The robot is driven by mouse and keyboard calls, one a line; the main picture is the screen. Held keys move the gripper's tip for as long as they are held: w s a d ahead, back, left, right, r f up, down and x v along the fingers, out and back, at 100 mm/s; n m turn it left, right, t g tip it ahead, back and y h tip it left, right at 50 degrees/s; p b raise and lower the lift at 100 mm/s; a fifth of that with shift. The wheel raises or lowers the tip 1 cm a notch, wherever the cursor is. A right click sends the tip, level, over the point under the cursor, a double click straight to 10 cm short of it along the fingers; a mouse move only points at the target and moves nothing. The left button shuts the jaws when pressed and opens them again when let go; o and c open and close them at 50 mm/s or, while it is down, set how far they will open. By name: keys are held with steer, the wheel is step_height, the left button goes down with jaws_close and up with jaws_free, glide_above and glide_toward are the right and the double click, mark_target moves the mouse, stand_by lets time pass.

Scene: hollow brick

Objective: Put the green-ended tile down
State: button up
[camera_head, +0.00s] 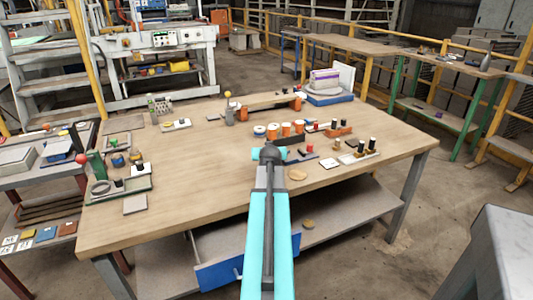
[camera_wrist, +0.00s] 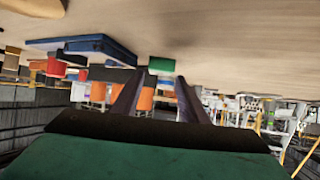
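The green end of the tile (camera_wrist: 161,65) shows in the wrist view, which is upside down. It fills the gap between the two dark fingertips of my gripper (camera_wrist: 160,76), with a finger against each side. The rest of the tile is hidden. In the head view my gripper (camera_head: 268,154) is low over the middle of the wooden table (camera_head: 190,200), and its own body hides the tile there. I cannot tell whether the tile touches the table.
A dark arched bar (camera_head: 290,139) and orange cylinders (camera_head: 286,128) stand just behind my gripper. A blue piece with a red knob (camera_head: 309,149), a white card (camera_head: 330,163) and a round tan piece (camera_head: 297,174) lie to its right. The table's left-centre is clear.

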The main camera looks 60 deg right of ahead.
steer(key=shift+v, duration=4.35)
steer(key=shift+r, duration=0.1)
